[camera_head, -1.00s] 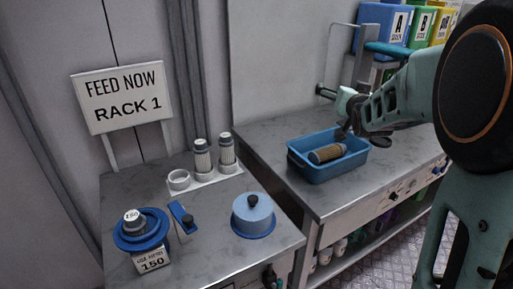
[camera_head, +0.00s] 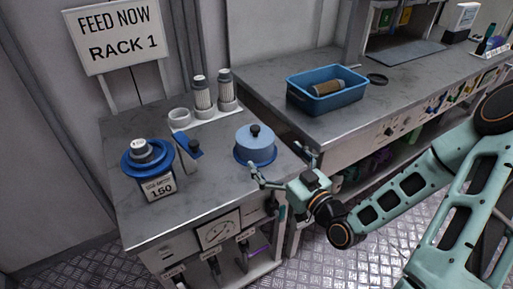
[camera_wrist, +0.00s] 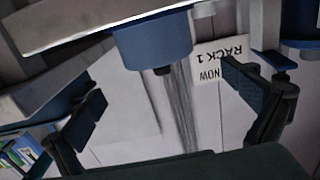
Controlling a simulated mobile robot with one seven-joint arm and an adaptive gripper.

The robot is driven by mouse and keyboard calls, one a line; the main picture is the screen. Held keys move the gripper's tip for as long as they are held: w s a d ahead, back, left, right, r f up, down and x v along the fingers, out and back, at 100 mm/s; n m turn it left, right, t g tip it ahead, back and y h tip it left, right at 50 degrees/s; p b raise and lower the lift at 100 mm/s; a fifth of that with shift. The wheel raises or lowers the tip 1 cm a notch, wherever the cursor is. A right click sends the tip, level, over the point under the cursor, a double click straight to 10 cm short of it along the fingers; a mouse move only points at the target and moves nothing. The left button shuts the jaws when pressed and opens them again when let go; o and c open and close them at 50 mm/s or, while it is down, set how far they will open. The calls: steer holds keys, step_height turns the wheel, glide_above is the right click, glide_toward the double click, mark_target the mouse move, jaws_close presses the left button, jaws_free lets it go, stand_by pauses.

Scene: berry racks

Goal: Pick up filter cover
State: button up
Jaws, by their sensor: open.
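The filter cover, as I take it, is the blue round lid (camera_head: 256,147) with a black knob on top, standing upright on the grey bench at its right front. In the wrist view the blue lid (camera_wrist: 153,42) appears upside down at top centre, its black knob pointing down in the picture. My gripper (camera_head: 281,170) is at the bench's front right edge, close beside the lid. In the wrist view my gripper (camera_wrist: 168,108) is open, its fingers spread to either side and nothing between them. The lid lies beyond the fingers; whether a fingertip touches it I cannot tell.
A blue holder with a grey-topped filter (camera_head: 145,153) and a small blue block (camera_head: 187,142) stand left of the lid. Two ribbed filters (camera_head: 201,95) and a white ring stand behind. A blue bin (camera_head: 327,103) holding a brown cylinder sits on the right bench.

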mark_target(255, 135)
steer(key=shift+w+a+f+b, duration=0.2)
steer(key=shift+w+f+b, duration=0.1)
steer(key=shift+b, duration=0.85)
steer(key=b+x, duration=0.1)
steer(key=b, duration=0.2)
steer(key=shift+w+a, duration=0.25)
steer(key=x, duration=0.2)
steer(key=shift+w+a+r, duration=0.15)
steer(key=shift+w+a, duration=0.1)
steer(key=shift+w, duration=0.05)
steer(key=x, duration=0.2)
steer(key=f+b+x, duration=0.1)
steer(key=x, duration=0.1)
steer(key=shift+w+a, duration=0.1)
steer(key=shift+w, duration=0.3)
steer(key=shift+w+a+r, duration=0.1)
steer(key=shift+w+a, duration=0.05)
steer(key=shift+w, duration=0.1)
steer(key=shift+c, duration=0.3)
steer(key=c, duration=1.1)
steer(key=shift+r, duration=0.15)
